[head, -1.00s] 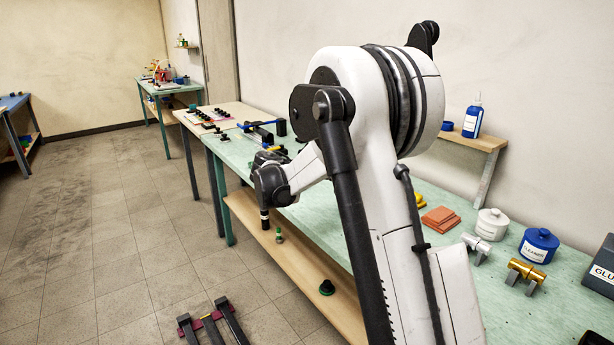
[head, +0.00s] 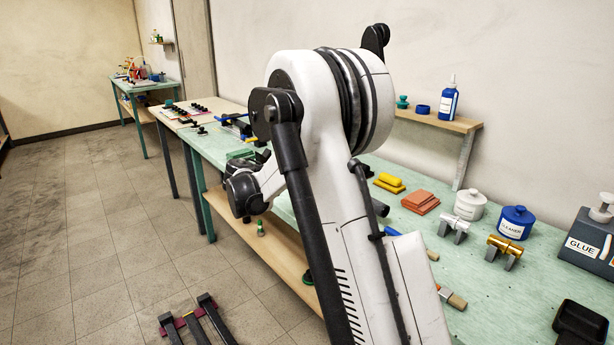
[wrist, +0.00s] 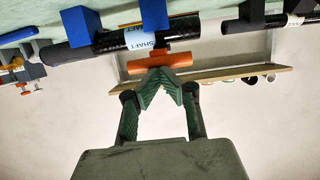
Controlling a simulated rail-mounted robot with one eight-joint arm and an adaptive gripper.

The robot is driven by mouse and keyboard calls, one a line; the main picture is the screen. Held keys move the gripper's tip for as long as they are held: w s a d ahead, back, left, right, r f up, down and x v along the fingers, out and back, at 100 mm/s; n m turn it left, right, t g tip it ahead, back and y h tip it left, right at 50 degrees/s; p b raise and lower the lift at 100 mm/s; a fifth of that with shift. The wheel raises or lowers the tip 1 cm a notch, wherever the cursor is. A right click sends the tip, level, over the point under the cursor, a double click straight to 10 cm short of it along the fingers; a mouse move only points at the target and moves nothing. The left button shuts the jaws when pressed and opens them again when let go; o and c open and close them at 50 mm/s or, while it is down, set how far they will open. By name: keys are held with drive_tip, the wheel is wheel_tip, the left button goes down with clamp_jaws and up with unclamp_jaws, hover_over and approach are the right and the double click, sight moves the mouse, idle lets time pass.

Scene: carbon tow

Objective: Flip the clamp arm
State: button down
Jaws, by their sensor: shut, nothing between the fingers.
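In the wrist view, which looks upside down, an orange T-shaped handle (wrist: 158,63) sits beside a black shaft (wrist: 183,29) labelled "SHAFT". It may be the clamp arm; I cannot tell for sure. Blue blocks (wrist: 81,25) hold the shaft. My gripper (wrist: 161,76) has its green fingers together, with tips at or very near the orange handle; contact is unclear. Nothing is between the fingers. In the head view my arm hides most of the work spot, and my fingers are not clearly seen.
The green bench (head: 480,300) runs along the wall. A white jar (head: 470,205), blue cleaner jar (head: 515,222), glue container (head: 588,240) and orange blocks (head: 420,201) stand on its right part. A wall shelf (head: 440,119) holds a blue bottle (head: 449,99). The floor at left is mostly clear.

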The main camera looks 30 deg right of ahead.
drive_tip(key=shift+a+f, duration=0.1)
wheel_tip(320, 180, up, 5)
drive_tip(key=p, duration=0.3)
drive_tip(key=s+a, duration=0.1)
drive_tip(key=a, duration=0.9)
drive_tip(key=shift+a+f, duration=0.3)
drive_tip(key=shift+s, duration=0.1)
drive_tip(key=s+a+r+n+t+y, duration=0.1)
drive_tip(key=s+a+r+n+y, duration=0.2)
drive_tip(key=s, duration=0.5)
drive_tip(key=s+a+n+t+y, duration=0.1)
drive_tip(key=s+a+n+y, duration=0.25)
drive_tip(key=s+n, duration=0.3)
drive_tip(key=s+a+f+n+t+y, duration=0.1)
drive_tip(key=s+a+f+n+y, duration=0.1)
drive_tip(key=s+a, duration=0.4)
drive_tip(key=s+a+f+n+t+y, duration=0.2)
drive_tip(key=s+a+n+y, duration=0.3)
drive_tip(key=s, duration=0.8)
drive_tip(key=shift+s+a+f+t+y, duration=0.2)
drive_tip(key=shift+s+a+t+y, duration=0.15)
drive_tip(key=shift+a+y, duration=0.3)
